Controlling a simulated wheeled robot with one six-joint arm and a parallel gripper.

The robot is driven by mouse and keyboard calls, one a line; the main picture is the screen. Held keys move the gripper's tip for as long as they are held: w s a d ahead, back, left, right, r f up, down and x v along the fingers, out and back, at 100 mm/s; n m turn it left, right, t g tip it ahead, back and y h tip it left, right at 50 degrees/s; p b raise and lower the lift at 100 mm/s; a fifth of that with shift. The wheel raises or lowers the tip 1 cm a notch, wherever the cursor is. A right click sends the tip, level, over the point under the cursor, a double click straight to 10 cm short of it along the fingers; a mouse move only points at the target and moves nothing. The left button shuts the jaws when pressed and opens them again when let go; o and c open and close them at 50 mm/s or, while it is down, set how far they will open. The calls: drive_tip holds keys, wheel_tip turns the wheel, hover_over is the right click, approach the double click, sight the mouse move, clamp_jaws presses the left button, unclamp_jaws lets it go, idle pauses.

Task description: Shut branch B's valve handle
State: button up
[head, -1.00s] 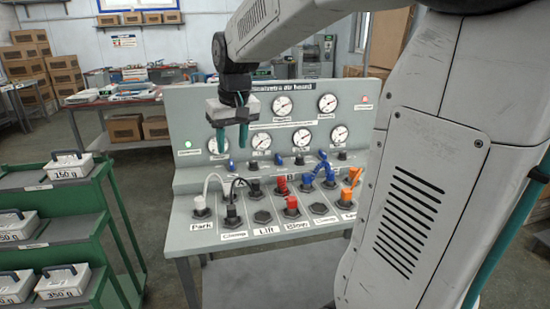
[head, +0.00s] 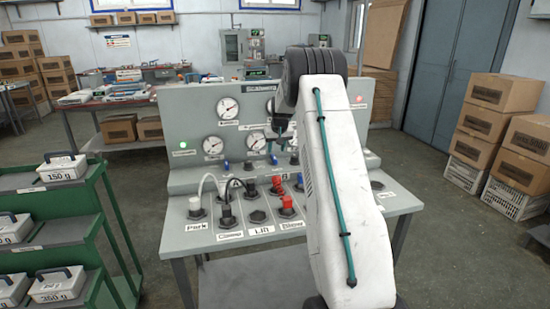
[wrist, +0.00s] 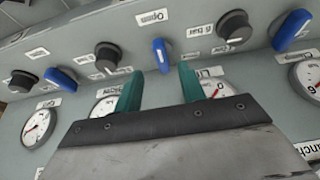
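Several blue valve handles sit on the grey panel's ledge, with black knobs beside them. In the wrist view, one blue handle (wrist: 160,55) lies just beyond and between my fingertips, apart from them. An "Open" label is near its end. Other blue handles are at left (wrist: 61,79) and right (wrist: 292,30). Which one is branch B's I cannot tell, as the branch lettering is not readable there. My gripper (wrist: 158,80) is open and empty, its two teal fingers spread. In the head view my arm hides most of my gripper and the panel's right half.
A black knob (wrist: 108,55) and another black knob (wrist: 235,25) flank the middle handle. Pressure gauges (head: 228,109) line the upright panel. Hoses and red plugs (head: 287,203) stand on the lower deck. A green cart (head: 105,225) stands at left.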

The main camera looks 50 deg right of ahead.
sight(275, 158)
drive_tip(key=x, duration=0.6)
drive_tip(key=shift+a, duration=0.1)
clamp_jaws()
